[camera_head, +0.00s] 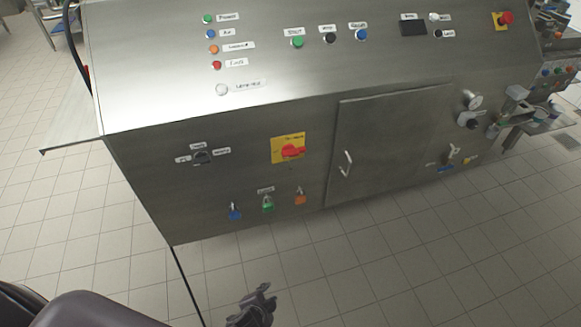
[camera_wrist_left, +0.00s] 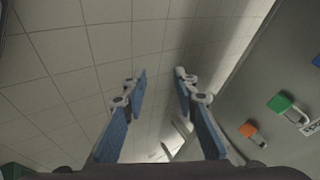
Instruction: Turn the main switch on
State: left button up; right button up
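The main switch (camera_head: 291,151) is a red rotary handle on a yellow square plate, on the front face of the steel cabinet. Its handle looks roughly level, and its label is too small to read. My left gripper (camera_head: 262,297) is at the bottom of the head view, below the switch in the picture and apart from the cabinet. In the left wrist view my left gripper (camera_wrist_left: 161,80) has its two blue-padded fingers spread, with nothing between them. The switch does not show in that view. My right gripper is not in view.
Blue, green and orange padlock-like parts (camera_head: 268,204) hang below the switch; the green one (camera_wrist_left: 285,105) shows near the gripper's right side. A dark selector (camera_head: 202,157) is left of the switch, and a handled door (camera_head: 390,140) right. Tiled floor in front is clear.

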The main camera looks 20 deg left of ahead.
pick_arm(q)
jog(key=w+d+r+m+t+b, duration=0.1)
jog(key=w+r+m+t+b, duration=0.15)
jog(key=w+r, duration=0.7)
jog(key=m+t+y+b, duration=0.3)
jog(key=t+b, duration=0.1)
jog(key=t, duration=0.4)
send_near(290, 156)
jog(key=w, duration=0.1)
jog(key=shift+g, duration=0.25)
jog(key=p+x, duration=0.1)
jog(key=x, duration=0.5)
jog(key=shift+w+a+r, duration=0.1)
jog(key=shift+w+r, duration=0.05)
jog(key=shift+w+a, duration=0.15)
jog(key=shift+w, duration=0.55)
jog(key=shift+c, duration=0.4)
grip_shut()
